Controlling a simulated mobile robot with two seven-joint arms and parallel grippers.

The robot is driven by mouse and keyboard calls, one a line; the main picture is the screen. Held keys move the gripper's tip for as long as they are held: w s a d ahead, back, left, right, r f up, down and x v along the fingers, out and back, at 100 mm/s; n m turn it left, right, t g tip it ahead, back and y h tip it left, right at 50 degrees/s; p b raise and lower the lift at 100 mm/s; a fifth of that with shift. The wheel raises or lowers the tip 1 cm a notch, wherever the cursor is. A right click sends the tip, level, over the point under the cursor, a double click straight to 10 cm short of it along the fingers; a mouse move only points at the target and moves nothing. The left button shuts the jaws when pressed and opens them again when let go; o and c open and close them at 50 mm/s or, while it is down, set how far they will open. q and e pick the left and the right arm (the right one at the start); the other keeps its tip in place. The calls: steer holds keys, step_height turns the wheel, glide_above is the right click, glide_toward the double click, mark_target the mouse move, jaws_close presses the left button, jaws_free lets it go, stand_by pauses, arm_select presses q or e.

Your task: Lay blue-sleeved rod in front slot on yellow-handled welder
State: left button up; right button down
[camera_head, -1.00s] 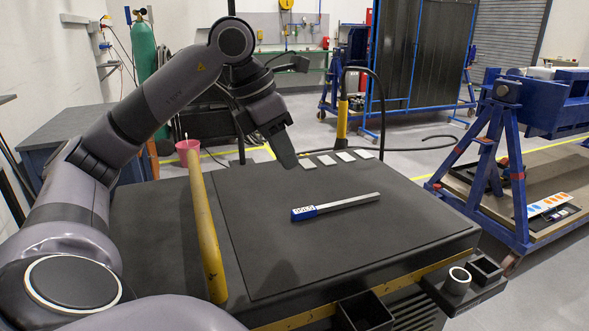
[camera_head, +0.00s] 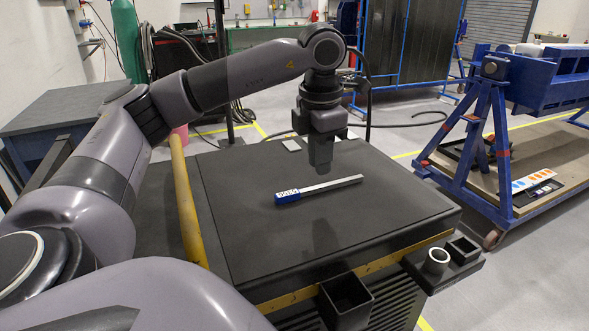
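The blue-sleeved rod (camera_head: 332,186) lies flat on the dark mat (camera_head: 245,225) of the black bench-like unit. Its blue sleeve, with a white marked label, is at the left end and its bare grey bar points right. A yellow bar (camera_head: 186,205) runs along the unit's left side. My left gripper (camera_head: 320,168) points down just behind and above the rod's middle; no contact is clear. Its fingers overlap in this view, so their opening cannot be told. I cannot make out which feature is the front slot. My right gripper is out of view.
A square black holder (camera_head: 345,301) projects from the front edge. A tray with a white ring (camera_head: 438,257) and a square cup (camera_head: 463,247) sits at the front right corner. A pale plate (camera_head: 291,145) lies behind the gripper. A blue stand (camera_head: 486,150) is at right.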

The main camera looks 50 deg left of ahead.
mark_target(318, 194)
arm_select(q)
steer(key=shift+y, duration=0.8)
steer(key=shift+w+p+x, duration=0.15)
steer(key=shift+x, duration=1)
steer(key=shift+w+p+x, duration=0.2)
steer(key=shift+x, duration=0.95)
steer(key=shift+w+p+x, duration=0.15)
steer(key=shift+x, duration=1)
steer(key=shift+a, duration=0.2)
jaws_close()
